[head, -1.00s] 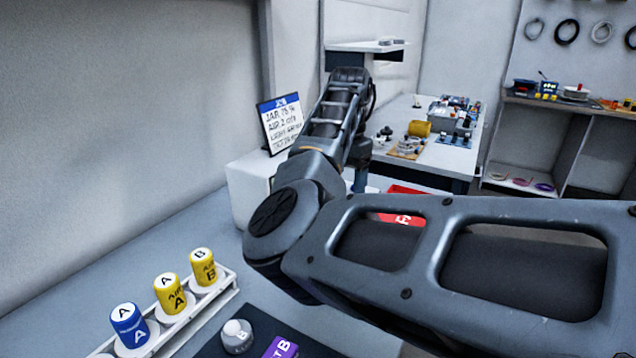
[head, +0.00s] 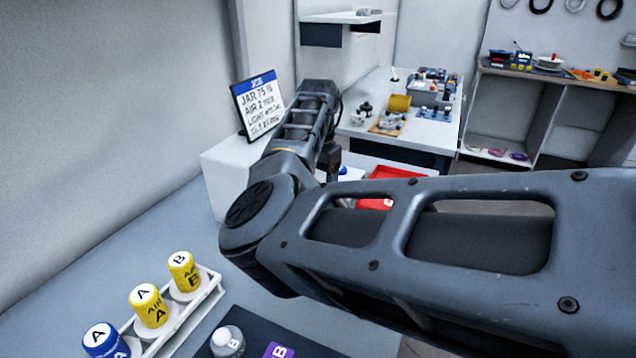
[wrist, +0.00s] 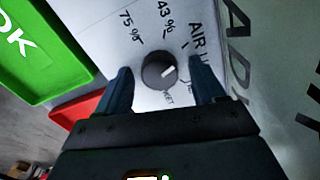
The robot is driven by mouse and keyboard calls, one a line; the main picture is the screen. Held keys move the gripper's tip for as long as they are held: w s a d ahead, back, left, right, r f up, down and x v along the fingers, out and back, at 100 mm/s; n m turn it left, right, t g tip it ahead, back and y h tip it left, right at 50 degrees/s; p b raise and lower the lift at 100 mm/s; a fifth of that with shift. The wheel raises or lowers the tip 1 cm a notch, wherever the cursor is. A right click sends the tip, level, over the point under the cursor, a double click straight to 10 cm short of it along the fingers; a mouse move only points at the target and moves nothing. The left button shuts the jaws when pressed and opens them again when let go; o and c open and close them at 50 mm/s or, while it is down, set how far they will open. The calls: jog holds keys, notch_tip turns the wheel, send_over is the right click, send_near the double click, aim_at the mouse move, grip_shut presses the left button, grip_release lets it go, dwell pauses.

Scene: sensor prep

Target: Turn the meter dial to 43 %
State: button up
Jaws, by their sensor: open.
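The meter dial (wrist: 158,70) is a round black knob with a white pointer mark, on a pale panel in the wrist view. The mark points right and slightly up, toward the AIR side. Handwritten labels 75 % (wrist: 130,25), 43 % (wrist: 166,15), AIR (wrist: 198,38) and WET (wrist: 168,97) surround it. My gripper (wrist: 160,67) is open, one dark blue finger on each side of the dial. A gap shows on both sides; depth is hard to judge. In the head view my arm hides the dial.
A green OK tray (wrist: 45,50) and a red tray (wrist: 75,110) lie left of the panel in the wrist view. In the head view, a job sign (head: 258,105) stands on a white box (head: 222,165). Labelled jars stand in a white rack (head: 180,318) at the lower left.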

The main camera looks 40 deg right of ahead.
jog(key=c, duration=1.1)
jog(key=shift+o, duration=0.2)
jog(key=shift+p, duration=0.45)
jog(key=n+p, duration=0.3)
jog(key=shift+s+r, duration=0.1)
jog(key=shift+r, duration=0.05)
jog(key=shift+n+p, duration=2)
jog(key=shift+n, duration=0.3)
jog(key=shift+f, duration=0.2)
jog(key=o, duration=1.1)
jog(key=shift+c, duration=0.2)
